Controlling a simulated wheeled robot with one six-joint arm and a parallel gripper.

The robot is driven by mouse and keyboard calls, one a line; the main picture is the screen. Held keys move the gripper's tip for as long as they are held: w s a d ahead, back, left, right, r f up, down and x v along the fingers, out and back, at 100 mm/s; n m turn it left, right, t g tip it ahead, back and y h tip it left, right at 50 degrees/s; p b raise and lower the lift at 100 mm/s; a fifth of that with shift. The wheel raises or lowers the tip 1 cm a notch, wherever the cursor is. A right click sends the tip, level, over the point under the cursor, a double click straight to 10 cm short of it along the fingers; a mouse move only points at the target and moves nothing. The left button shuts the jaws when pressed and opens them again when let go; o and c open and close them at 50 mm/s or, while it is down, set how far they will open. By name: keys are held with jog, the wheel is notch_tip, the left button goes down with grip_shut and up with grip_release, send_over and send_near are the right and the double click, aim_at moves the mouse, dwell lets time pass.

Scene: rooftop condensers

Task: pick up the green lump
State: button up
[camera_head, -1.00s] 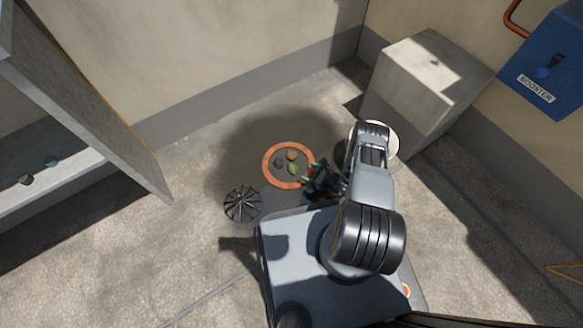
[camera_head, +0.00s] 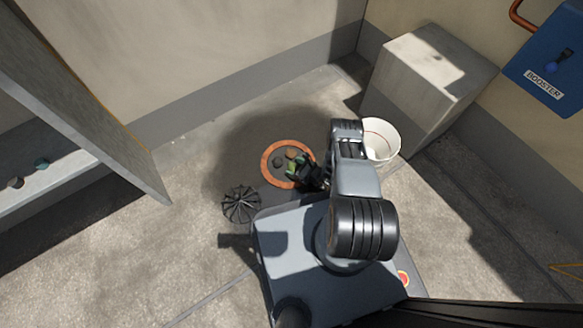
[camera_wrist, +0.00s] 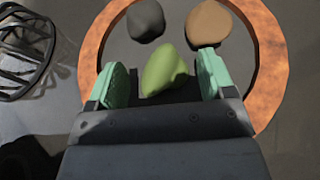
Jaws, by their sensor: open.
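The green lump (camera_wrist: 165,68) lies inside an orange-brown ring (camera_wrist: 270,58) on the floor. In the wrist view my gripper (camera_wrist: 164,80) is open, with one green fingertip on each side of the lump and a gap to the right one. I cannot tell whether the fingers are down at the lump's height. In the head view my gripper (camera_head: 297,169) reaches over the ring (camera_head: 268,173) from the right and largely hides the green lump.
A dark grey lump (camera_wrist: 146,20) and a brown lump (camera_wrist: 208,23) lie just beyond the green one. A white bucket (camera_head: 384,140) stands beside a concrete block (camera_head: 425,75). A shelf (camera_head: 60,170) is at left.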

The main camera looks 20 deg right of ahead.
jog(key=shift+d, duration=0.1)
jog(key=c, duration=1)
